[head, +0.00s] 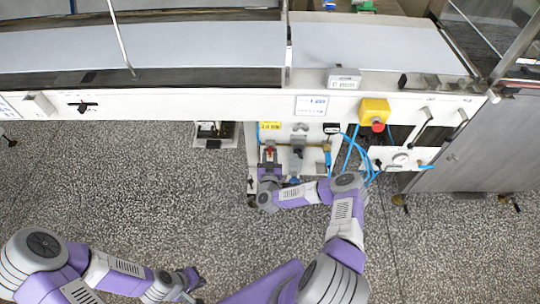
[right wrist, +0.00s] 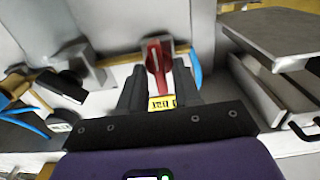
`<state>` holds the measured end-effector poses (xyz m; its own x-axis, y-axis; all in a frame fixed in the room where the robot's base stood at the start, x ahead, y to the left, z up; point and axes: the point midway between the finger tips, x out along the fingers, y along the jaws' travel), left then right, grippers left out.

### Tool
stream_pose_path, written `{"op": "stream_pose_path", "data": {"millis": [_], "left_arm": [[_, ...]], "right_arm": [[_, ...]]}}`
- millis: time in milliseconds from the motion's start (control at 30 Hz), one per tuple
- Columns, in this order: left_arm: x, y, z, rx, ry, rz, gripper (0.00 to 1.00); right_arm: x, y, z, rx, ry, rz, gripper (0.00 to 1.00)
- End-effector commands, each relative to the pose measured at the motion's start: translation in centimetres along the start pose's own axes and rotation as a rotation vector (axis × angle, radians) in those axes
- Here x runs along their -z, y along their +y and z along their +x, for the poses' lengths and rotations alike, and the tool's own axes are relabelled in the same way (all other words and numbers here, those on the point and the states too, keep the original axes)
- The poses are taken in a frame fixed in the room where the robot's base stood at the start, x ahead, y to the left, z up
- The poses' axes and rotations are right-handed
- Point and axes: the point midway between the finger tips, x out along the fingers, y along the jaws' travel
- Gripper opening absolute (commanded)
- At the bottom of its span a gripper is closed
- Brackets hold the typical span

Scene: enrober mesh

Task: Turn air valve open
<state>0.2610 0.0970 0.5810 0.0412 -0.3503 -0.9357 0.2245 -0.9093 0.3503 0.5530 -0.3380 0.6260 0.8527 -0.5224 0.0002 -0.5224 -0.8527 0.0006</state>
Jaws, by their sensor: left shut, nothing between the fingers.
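The red valve lever (head: 268,150) is on the lower machine panel, below a yellow label. It also shows in the right wrist view as a red handle (right wrist: 158,62) just beyond and between the fingertips. My right gripper (head: 269,163) is at the lever, and in the right wrist view its dark fingers (right wrist: 158,88) stand apart on either side of the lever's near end. I see gaps, and contact cannot be made out. My left gripper (head: 195,278) is shut and empty over the floor, well away from the panel.
A black-handled valve (head: 298,147) and blue hoses (head: 354,150) are close to the right of the lever. A yellow box with a red button (head: 374,112) and a gauge plate (head: 402,158) are further right. The conveyor (head: 150,103) runs above. The speckled floor (head: 130,190) is clear.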

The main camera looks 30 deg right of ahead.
Motion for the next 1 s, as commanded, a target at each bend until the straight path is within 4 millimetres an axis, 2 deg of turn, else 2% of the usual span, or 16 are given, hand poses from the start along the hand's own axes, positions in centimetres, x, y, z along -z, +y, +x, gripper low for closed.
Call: {"op": "stream_pose_path", "data": {"millis": [267, 467, 1000], "left_arm": [[0.0, 0.02, -0.07, 0.0, 0.0, 0.0, 0.0], [-0.02, 0.13, -0.34, 0.0, 0.0, 0.0, 0.0], [-0.02, 0.2, -0.53, 0.0, 0.0, 0.0, 0.0]], "right_arm": [[0.0, -0.02, -0.03, 0.001, 0.0, 0.016, 0.02], [0.07, 0.01, -0.02, 0.001, 0.001, 0.093, 0.02], [-0.11, 0.35, 0.03, 0.0, 0.002, 0.564, 0.02]]}}
